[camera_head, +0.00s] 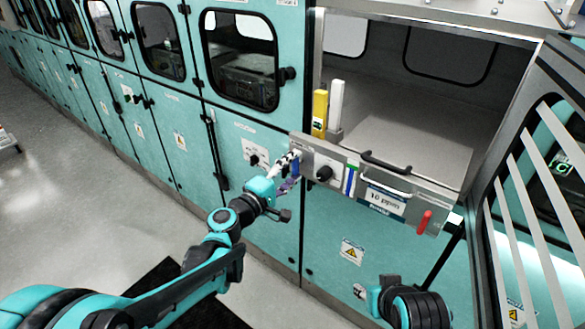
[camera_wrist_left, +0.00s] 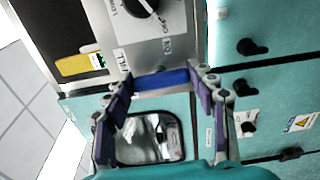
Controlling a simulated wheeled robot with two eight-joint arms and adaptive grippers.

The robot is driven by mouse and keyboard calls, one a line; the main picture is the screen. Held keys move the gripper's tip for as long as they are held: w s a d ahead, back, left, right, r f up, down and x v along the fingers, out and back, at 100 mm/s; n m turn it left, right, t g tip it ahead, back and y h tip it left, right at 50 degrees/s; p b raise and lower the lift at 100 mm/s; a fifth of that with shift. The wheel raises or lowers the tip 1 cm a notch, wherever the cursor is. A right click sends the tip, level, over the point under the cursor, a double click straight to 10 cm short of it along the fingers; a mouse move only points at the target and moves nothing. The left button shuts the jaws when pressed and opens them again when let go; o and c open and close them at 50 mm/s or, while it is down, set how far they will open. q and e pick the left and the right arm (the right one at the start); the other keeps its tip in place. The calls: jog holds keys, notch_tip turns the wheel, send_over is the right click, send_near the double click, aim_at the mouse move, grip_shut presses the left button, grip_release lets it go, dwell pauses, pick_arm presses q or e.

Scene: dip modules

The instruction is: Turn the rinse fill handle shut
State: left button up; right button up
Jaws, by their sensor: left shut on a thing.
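The rinse fill handle seems to be the blue lever (camera_head: 296,168) at the left end of the grey control panel (camera_head: 309,163). In the left wrist view, the blue lever (camera_wrist_left: 163,79) spans the gap between the fingertips, beside partly legible lettering that includes "FILL". My left gripper (camera_head: 290,161) is shut on it, and its fingers also show in the left wrist view (camera_wrist_left: 163,88). In the head view the fingers cover part of the lever, which seems to hang down. My right gripper is not in view.
A black knob (camera_head: 324,173) sits just right of the lever. Further right are a black bar handle (camera_head: 386,163), a "10 ppm" sign (camera_head: 384,199) and a red handle (camera_head: 424,222). A yellow block (camera_head: 319,112) stands above the panel. The floor at left (camera_head: 90,200) is clear.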

pick_arm(q)
jog(key=shift+m, duration=0.3)
jog(key=o, duration=1.2)
jog(key=shift+c, duration=0.2)
jog(key=v, duration=1.2)
jog(key=shift+d+f, duration=0.1)
